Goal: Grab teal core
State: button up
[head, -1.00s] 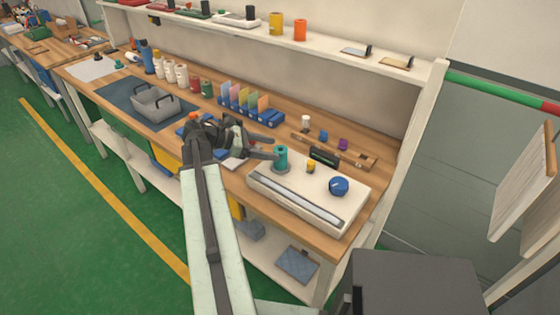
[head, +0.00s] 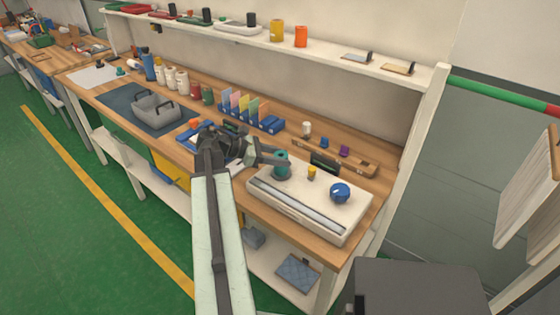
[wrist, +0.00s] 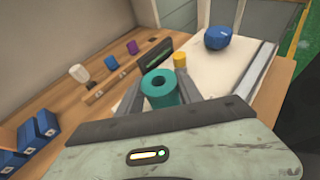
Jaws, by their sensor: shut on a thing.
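The teal core (head: 281,164) is a short hollow cylinder standing upright at the left end of a white flat device (head: 262,188) on the wooden bench. My gripper (head: 277,160) reaches it from the left, with its fingers around the core. In the wrist view the teal core (wrist: 160,89) stands between the two fingers (wrist: 158,92), its open top facing the camera. My gripper is shut on it. The core's lower part is hidden by the gripper in the wrist view.
On the white device are a small yellow cylinder (head: 311,173) and a blue knob (head: 340,193). Behind stands a wooden rack (head: 350,163) with white, blue and purple pieces. Blue file holders (head: 262,122) and a grey basket (head: 157,110) are to the left. A shelf (head: 330,55) runs above.

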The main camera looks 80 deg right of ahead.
notch_tip(320, 180, up, 10)
jog(key=p, duration=0.9)
jog(key=shift+f, duration=0.1)
